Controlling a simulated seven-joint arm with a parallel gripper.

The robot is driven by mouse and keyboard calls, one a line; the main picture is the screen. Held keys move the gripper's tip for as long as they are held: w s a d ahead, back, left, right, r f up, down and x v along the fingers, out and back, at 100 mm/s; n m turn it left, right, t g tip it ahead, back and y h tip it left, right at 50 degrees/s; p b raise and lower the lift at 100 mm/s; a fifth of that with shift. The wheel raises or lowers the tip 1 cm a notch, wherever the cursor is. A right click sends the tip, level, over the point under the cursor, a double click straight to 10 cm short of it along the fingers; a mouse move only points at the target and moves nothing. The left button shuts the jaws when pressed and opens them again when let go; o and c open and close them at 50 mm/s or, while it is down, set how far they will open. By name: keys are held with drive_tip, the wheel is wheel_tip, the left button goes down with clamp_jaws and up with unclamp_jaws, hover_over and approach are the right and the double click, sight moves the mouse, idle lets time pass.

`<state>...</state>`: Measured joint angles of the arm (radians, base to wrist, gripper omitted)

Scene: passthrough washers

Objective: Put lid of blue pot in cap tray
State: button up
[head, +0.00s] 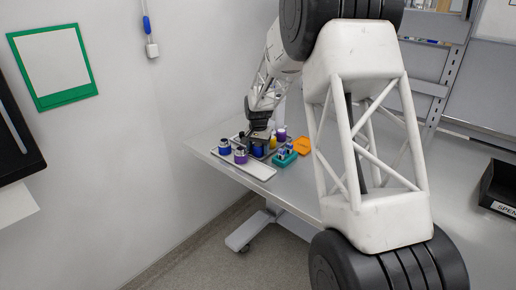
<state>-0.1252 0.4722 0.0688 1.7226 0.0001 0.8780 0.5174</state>
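Several small pots stand on a table at the far left of the head view. A blue pot (224,147) with a pale top stands at the left of the group. Another blue thing (259,150), possibly a pot, shows just below my gripper (256,138). My gripper is dark, points down over the middle of the group and partly hides what is under it. Its fingers are too small to tell whether they hold anything. A flat pale tray (258,171) lies at the table's front edge; I cannot tell if it is the cap tray.
A purple pot (240,157) stands by the pale tray, and another purple one (281,133) stands behind. A yellow item (273,141), a teal rack (285,159) and an orange tray (302,146) are close by. A black bin (500,188) sits far right. A wall borders the left.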

sight(258, 145)
drive_tip(key=shift+o, duration=0.6)
drive_tip(key=shift+r, duration=0.1)
wheel_tip(258, 145, up, 13)
idle(0.5)
idle(0.6)
